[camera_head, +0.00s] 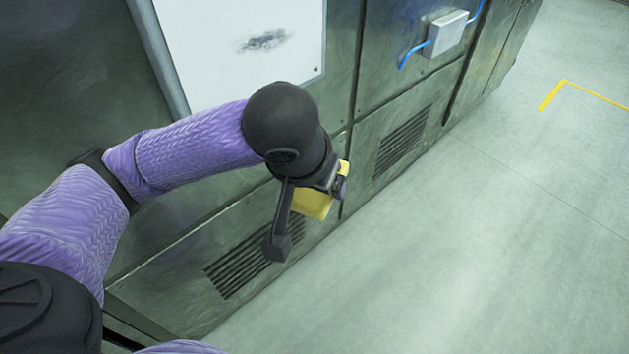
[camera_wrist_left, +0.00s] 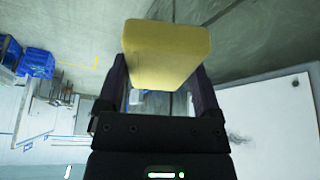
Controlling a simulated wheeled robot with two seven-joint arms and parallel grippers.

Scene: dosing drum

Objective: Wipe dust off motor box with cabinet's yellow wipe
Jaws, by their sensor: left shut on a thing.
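My left gripper (camera_head: 309,226) is shut on a yellow wipe (camera_head: 312,204), a block-like piece held in front of the metal cabinet. In the left wrist view the wipe (camera_wrist_left: 165,52) sits between the two fingers of the left gripper (camera_wrist_left: 163,75). A white panel (camera_head: 239,50) on the cabinet front carries a dark grey dust smudge (camera_head: 264,40), up and left of the gripper. The wipe is apart from this smudge. The panel also shows in the left wrist view (camera_wrist_left: 275,122). My right gripper is not in view.
The metal cabinet (camera_head: 345,160) has vent slots low on its front. A small grey box (camera_head: 445,33) with blue cables is fixed to it at the upper right. The floor (camera_head: 480,240) to the right is clear. Blue bins (camera_wrist_left: 36,62) show in the left wrist view.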

